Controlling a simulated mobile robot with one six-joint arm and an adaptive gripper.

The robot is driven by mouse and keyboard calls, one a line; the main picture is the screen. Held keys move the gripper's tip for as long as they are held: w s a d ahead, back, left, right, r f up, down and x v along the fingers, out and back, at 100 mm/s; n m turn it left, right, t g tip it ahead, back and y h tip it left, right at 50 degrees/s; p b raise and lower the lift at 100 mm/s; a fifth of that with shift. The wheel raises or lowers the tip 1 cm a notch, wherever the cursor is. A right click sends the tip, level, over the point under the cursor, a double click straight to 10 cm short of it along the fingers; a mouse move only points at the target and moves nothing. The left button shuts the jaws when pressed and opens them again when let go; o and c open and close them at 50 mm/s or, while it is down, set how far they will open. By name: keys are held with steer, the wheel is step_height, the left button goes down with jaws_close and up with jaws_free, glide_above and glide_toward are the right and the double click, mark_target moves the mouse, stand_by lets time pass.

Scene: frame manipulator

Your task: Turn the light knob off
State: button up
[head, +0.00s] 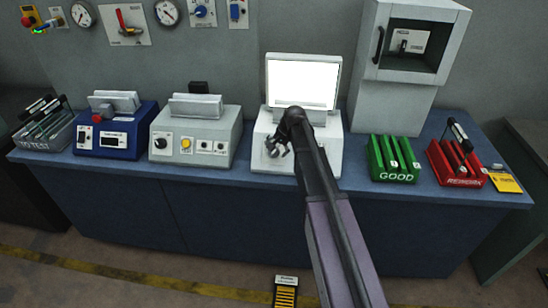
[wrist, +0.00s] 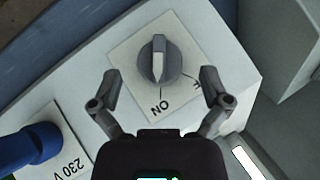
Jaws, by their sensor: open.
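The light knob (wrist: 158,60) is a grey dial on a pale square plate in the wrist view. Its bar lies nearly upright in the picture, with its lower end towards the ON mark. Part of a second label, an F, shows to the lower right, partly covered by a finger. My gripper (wrist: 160,79) is open, its two fingers apart to the left and right of the knob's lower side, with nothing between them gripped. In the head view my gripper (head: 276,147) is at the front of the white lightbox (head: 325,150), and I cannot make out the knob there.
A blue plug (wrist: 28,147) by a 230 V label is left of the knob. The lightbox's screen (head: 302,80) is bright white. A grey tester (head: 222,133) stands left on the blue bench (head: 245,179); a green GOOD rack (head: 394,174) and red REWORK rack (head: 458,181) stand right.

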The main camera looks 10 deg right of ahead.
steer(key=shift+b+x, duration=0.85)
steer(key=shift+x, duration=0.35)
